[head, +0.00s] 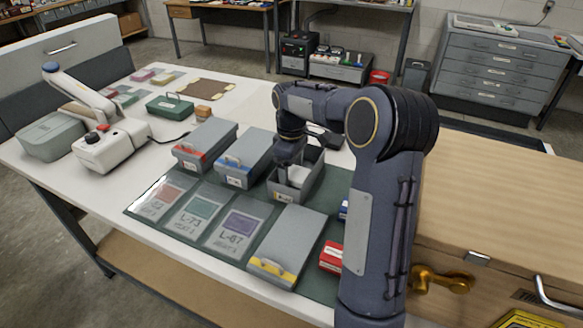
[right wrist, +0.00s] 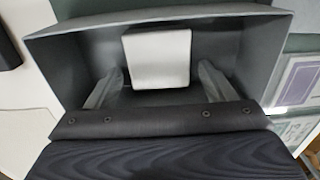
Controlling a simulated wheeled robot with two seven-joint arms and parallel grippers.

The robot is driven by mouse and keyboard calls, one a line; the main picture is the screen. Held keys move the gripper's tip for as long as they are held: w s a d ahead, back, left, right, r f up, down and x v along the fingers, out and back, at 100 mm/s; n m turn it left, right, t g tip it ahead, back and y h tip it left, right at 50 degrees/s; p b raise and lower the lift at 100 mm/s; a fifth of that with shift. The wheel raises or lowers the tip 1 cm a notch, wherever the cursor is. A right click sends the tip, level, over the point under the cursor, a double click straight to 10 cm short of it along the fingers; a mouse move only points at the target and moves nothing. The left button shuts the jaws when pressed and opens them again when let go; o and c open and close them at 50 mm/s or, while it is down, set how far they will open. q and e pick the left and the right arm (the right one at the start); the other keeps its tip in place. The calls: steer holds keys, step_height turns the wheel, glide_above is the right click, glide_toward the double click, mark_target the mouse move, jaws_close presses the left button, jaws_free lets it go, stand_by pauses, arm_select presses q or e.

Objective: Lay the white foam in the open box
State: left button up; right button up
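The open grey box (head: 310,184) stands on the green mat in the head view. Its rim and walls also fill the right wrist view (right wrist: 255,45). The white foam (right wrist: 160,57) is a small pale block inside the box, near the far wall in the right wrist view. It also shows in the head view (head: 298,175), partly hidden by my gripper. My right gripper (right wrist: 160,88) reaches down into the box. Its fingers are spread wider than the foam, with visible gaps on both sides, and hold nothing. My left gripper is not in view.
Closed grey boxes with red (head: 206,144), blue (head: 246,158) and yellow (head: 288,245) labels stand around the open box. Label cards (head: 202,210) lie in front. A small red box (head: 331,257) is close to my right arm. A white device (head: 112,145) stands at left.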

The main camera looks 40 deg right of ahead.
mark_target(291, 171)
step_height(291, 171, up, 11)
steer(key=p, duration=0.1)
steer(key=s+a+r+m+t+y, duration=0.1)
steer(key=s+a+r+t, duration=0.15)
steer(key=s+a, duration=0.3)
steer(key=s+a+f+m+t+y, duration=0.1)
steer(key=s+a+f+m, duration=0.1)
steer(key=s+a, duration=0.2)
steer(key=s+a+f+m+t+y, duration=0.1)
steer(key=s+a+f+m, duration=0.1)
steer(key=s+a, duration=0.3)
steer(key=s+a+f+m+t, duration=0.1)
steer(key=s+a, duration=0.4)
steer(key=s, duration=0.5)
step_height(291, 171, down, 3)
steer(key=shift+a+r+m+y, duration=0.1)
steer(key=shift+m+y, duration=0.3)
steer(key=shift+m, duration=0.1)
steer(key=shift+s+a+f, duration=0.1)
steer(key=shift+a+f, duration=0.1)
steer(key=shift+f, duration=0.05)
